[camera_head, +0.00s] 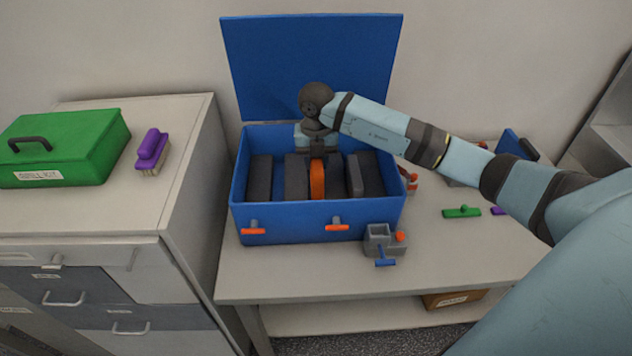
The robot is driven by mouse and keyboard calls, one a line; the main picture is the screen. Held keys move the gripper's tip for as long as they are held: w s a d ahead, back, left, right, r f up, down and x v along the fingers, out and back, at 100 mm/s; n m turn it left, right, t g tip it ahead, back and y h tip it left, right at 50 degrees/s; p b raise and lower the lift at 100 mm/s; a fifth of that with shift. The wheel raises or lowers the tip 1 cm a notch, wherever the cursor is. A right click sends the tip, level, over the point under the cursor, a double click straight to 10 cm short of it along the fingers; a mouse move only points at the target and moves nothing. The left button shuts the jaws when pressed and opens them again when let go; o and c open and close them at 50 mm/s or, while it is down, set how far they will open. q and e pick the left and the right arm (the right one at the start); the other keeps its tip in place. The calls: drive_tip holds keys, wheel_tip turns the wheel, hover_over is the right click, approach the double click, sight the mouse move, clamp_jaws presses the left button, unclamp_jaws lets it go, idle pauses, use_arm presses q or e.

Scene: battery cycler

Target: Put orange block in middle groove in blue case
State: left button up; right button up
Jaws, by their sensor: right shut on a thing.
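The blue case (290,226) stands open on the table, its lid (310,55) raised at the back. Dark grey upright pieces (259,180) stand in a row inside it. The orange block (317,181) is upright in the middle of the row, between dark pieces on both sides. My right gripper (317,154) reaches down into the case from above and is shut on the top of the orange block. Its fingertips are mostly hidden. I cannot tell whether the block touches the case floor. My left gripper is not in view.
A small grey holder (379,240) with orange and blue parts stands in front of the case's right corner. A green tool (462,212) lies to the right. A green box (65,145) and a purple brush (151,150) are on the left cabinet. The front table strip is mostly clear.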

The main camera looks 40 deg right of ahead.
wheel_tip(320, 180, down, 8)
drive_tip(key=shift+f, duration=0.1)
idle(0.4)
drive_tip(key=shift+f, duration=0.15)
drive_tip(key=o, duration=0.9)
